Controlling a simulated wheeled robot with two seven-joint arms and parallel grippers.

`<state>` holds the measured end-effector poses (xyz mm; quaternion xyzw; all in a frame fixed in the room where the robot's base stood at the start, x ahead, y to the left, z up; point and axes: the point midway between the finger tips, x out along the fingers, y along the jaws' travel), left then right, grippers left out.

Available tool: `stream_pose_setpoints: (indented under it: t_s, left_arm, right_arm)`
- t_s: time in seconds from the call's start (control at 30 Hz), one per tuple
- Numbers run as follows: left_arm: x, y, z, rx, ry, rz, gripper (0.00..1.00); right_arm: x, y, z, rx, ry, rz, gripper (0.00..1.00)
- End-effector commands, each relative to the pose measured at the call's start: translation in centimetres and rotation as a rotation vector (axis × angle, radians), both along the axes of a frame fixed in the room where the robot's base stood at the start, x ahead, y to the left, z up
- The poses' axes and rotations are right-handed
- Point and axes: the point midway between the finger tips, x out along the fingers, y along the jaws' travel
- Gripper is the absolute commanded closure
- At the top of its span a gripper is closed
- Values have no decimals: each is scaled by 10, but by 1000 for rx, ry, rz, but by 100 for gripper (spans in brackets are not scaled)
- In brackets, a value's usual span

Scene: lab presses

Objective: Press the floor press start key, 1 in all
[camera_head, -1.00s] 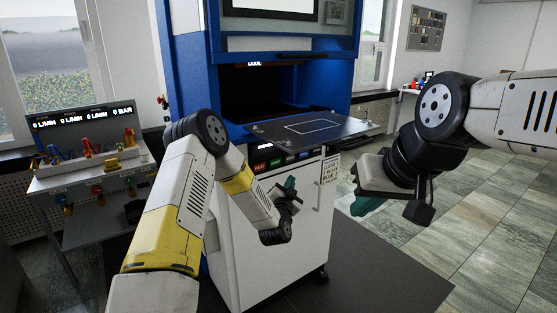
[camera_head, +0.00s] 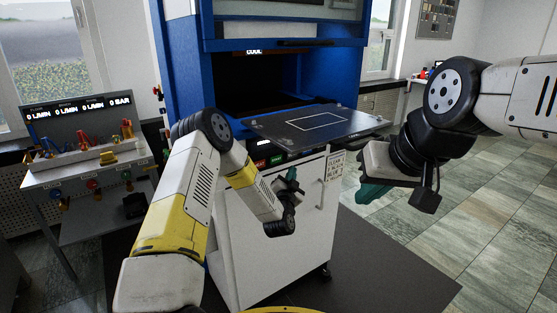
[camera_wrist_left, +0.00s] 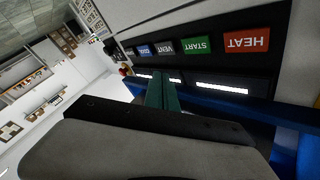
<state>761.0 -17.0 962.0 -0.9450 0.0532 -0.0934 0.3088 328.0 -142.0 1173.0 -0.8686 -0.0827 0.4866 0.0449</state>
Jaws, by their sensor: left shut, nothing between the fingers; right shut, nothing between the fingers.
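The floor press (camera_head: 270,240) stands ahead, blue above with a white cabinet below. Its key row sits under the tray's front edge. The green START key (camera_wrist_left: 196,45) is legible in the left wrist view, between red HEAT (camera_wrist_left: 246,41) and dark VENT (camera_wrist_left: 165,47). START also shows small in the head view (camera_head: 277,159). My left gripper (camera_head: 291,176) is shut and empty, in front of the cabinet just below the key row. Its teal fingers (camera_wrist_left: 162,90) show below the keys in the wrist view; contact cannot be told. My right gripper (camera_head: 372,192) is shut and empty, right of the press.
The dark press tray (camera_head: 270,130) juts out above the keys. A cabinet handle (camera_head: 321,193) is right of my left gripper. A bench with gas gauges (camera_head: 85,170) stands at left. Tiled floor (camera_head: 470,230) is open at right.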

Motion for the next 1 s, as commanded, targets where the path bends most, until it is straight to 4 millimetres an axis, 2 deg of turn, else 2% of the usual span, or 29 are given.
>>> stream_pose_setpoints:
  t_s: [0.3,0.5,1.0]
  left_arm:
    - [37,28,0,0,0,2,100]
    - [53,38,0,0,-2,0,100]
    - [58,42,0,0,0,-1,100]
  right_arm:
    - [0,0,0,0,0,0,100]
    - [0,0,0,0,0,0,100]
    - [0,0,0,0,0,0,100]
